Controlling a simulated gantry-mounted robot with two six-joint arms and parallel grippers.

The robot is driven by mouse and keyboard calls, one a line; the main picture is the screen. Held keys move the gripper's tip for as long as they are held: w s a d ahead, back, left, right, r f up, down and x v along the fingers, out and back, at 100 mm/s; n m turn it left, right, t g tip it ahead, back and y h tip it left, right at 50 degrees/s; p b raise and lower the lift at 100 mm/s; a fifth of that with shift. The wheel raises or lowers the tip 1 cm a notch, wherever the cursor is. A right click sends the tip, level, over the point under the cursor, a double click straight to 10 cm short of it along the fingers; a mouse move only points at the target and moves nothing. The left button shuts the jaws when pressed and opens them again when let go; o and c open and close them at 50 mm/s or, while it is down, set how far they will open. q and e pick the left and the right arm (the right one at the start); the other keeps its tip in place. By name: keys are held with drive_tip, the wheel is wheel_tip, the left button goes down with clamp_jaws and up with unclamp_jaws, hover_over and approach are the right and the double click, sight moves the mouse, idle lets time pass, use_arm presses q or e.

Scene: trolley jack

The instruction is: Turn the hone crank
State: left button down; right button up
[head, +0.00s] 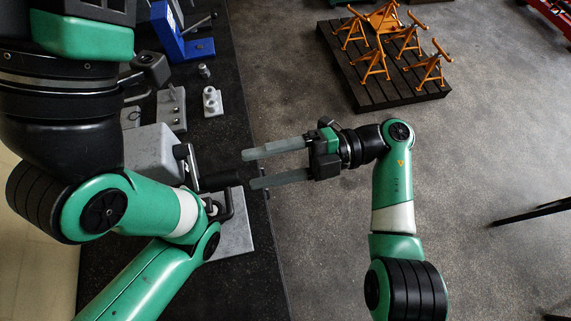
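The hone looks like a grey box-shaped unit (152,150) on the dark bench, partly hidden behind my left arm. Its crank has a flat dark arm (187,163) on the box's right side and a black cylindrical handle (220,182) pointing right. My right gripper (248,170) comes in from the right with two long grey fingers spread apart. The fingertips are close to the free end of the handle; whether they touch it I cannot tell. Nothing shows gripped between the fingers.
A light grey plate (238,236) with a black bent bar lies below the handle. A blue tool (177,35) and small metal parts (211,101) stand farther up the bench (240,290). Orange stands (405,42) rest on a dark pallet (360,93) on open floor.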

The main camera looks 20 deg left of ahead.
use_arm(q)
wheel_tip(320, 180, down, 4)
drive_tip(key=shift+r+b, duration=0.2)
drive_tip(key=shift+b, duration=0.95)
use_arm(e)
drive_tip(key=v, duration=0.4)
